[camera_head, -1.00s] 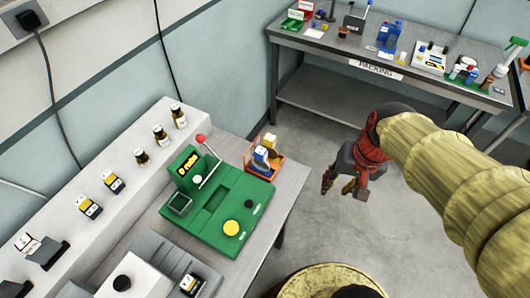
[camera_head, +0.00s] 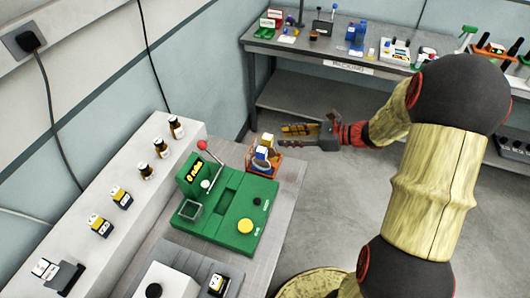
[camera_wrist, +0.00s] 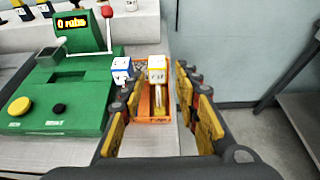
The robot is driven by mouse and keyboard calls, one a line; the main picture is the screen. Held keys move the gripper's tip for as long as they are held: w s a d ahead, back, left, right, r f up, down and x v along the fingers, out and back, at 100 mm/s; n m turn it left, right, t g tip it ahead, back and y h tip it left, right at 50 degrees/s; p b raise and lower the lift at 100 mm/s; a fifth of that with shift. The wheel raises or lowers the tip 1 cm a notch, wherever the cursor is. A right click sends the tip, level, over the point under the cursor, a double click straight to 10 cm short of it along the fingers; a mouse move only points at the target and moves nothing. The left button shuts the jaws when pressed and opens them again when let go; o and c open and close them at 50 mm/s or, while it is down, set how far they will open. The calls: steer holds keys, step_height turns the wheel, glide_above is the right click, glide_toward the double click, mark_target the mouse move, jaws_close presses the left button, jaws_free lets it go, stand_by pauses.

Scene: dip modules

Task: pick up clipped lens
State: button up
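I cannot make out a clipped lens for certain. An orange tray (camera_head: 277,171) stands at the bench's right end and shows in the wrist view (camera_wrist: 156,140). In it are a white block with a yellow lower part (camera_wrist: 157,68) and a white and blue block (camera_wrist: 121,68); other contents are too small to tell. My gripper (camera_head: 283,135) is open and empty beside the tray in the head view, fingers pointing left. In the wrist view its yellow-padded fingers (camera_wrist: 162,88) appear either side of the tray, with nothing between them touching the pads.
A green device (camera_head: 225,212) with a red-knobbed lever and yellow button stands left of the tray. A white ledge (camera_head: 130,165) with bottles and small boxes runs along the wall. The packing table (camera_head: 300,47) stands at the back. Floor is clear between bench and table.

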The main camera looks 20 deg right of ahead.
mark_target(268, 136)
steer(key=b+x, duration=0.1)
steer(key=x, duration=0.2)
steer(key=b+x, duration=0.1)
steer(key=x, duration=0.3)
steer(key=shift+s+a, duration=0.15)
steer(key=shift+s, duration=0.1)
steer(key=shift+w+a+f+b, duration=0.15)
steer(key=shift+w+a+b, duration=0.15)
steer(key=shift+b, duration=0.05)
steer(key=c, duration=0.3)
jaws_close()
